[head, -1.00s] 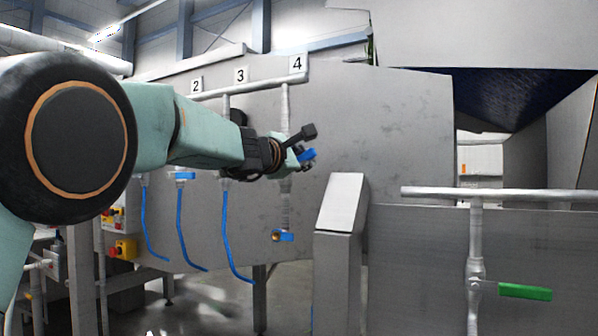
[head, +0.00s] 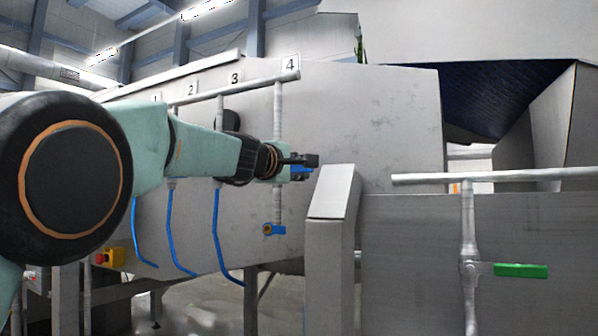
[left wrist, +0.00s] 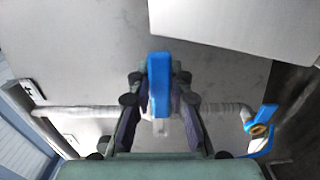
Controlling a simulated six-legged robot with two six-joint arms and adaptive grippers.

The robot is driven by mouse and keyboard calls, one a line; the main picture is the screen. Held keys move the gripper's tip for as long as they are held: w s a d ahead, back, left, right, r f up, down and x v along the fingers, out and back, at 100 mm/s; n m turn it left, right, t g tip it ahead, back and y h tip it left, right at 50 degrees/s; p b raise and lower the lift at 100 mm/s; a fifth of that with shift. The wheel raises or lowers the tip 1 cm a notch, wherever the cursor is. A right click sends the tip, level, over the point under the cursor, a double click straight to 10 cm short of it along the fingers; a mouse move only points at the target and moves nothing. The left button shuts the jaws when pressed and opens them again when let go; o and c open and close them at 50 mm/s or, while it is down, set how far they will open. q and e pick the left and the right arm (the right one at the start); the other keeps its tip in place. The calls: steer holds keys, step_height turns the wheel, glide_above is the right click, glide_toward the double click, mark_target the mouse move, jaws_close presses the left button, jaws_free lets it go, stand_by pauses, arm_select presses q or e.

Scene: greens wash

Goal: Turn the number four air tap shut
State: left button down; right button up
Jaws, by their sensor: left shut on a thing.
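The number four air tap has a blue lever handle (head: 300,174) on the vertical grey pipe (head: 278,125) below the "4" sign (head: 290,65). My left gripper (head: 304,162) is shut on this handle, hiding much of it in the head view. In the left wrist view, the blue handle (left wrist: 159,85) stands between the two dark fingers of my left gripper (left wrist: 158,92). There it lies across the pipe (left wrist: 90,112). The tap's body is mostly hidden behind the handle and fingers. My right gripper is not in view.
A blue-and-brass fitting (head: 273,229) ends the number four pipe. Several blue hoses (head: 217,230) hang to the left. A grey sloped-top post (head: 331,215) stands close right of my gripper. A green-handled valve (head: 521,270) is at the lower right.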

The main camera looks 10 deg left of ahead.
arm_select(q)
steer(key=shift+r, duration=0.1)
stand_by(0.3)
steer(key=c, duration=1.2)
jaws_free()
steer(key=shift+s, duration=0.1)
steer(key=v, duration=1.1)
steer(key=shift+s+a, duration=0.15)
steer(key=shift+s, duration=0.2)
steer(key=shift+s, duration=0.1)
